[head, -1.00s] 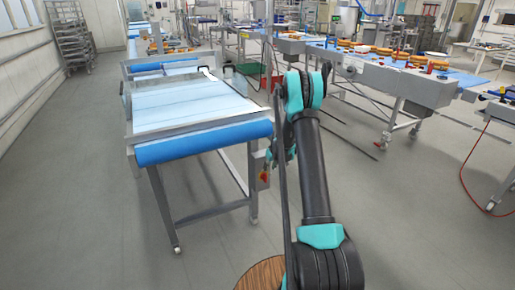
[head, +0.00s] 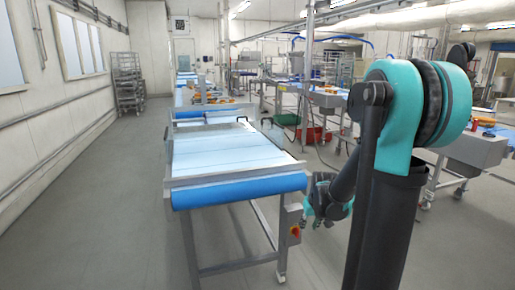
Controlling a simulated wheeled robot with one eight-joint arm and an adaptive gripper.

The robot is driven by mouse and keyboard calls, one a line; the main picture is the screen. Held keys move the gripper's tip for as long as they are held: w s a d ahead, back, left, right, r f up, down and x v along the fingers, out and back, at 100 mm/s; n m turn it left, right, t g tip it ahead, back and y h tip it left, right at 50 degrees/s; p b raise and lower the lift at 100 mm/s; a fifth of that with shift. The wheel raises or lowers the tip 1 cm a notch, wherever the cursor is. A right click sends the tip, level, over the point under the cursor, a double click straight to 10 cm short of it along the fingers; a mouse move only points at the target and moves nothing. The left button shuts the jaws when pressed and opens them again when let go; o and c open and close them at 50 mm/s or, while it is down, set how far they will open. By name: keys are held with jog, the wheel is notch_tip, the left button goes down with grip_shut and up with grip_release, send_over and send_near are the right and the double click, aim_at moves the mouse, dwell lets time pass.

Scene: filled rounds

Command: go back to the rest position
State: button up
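My arm fills the right of the head view, with its large teal and black elbow high up. Beyond it a dark link runs down and left to my gripper (head: 312,212), which is small and partly dark beside the right legs of the near conveyor. It seems to hang below the belt's height. I cannot make out its fingertips or whether anything is between them.
A conveyor with a blue belt (head: 240,190) stands just left of my gripper; a red and yellow switch (head: 295,231) is on its frame. Another conveyor line (head: 475,150) is behind my arm at right. Red bin (head: 314,135) behind. Floor at left is clear.

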jog(key=s+f+m, duration=0.1)
jog(key=s, duration=2)
jog(key=shift+a+f, duration=0.35)
jog(key=shift+o, duration=0.2)
jog(key=shift+w, duration=0.2)
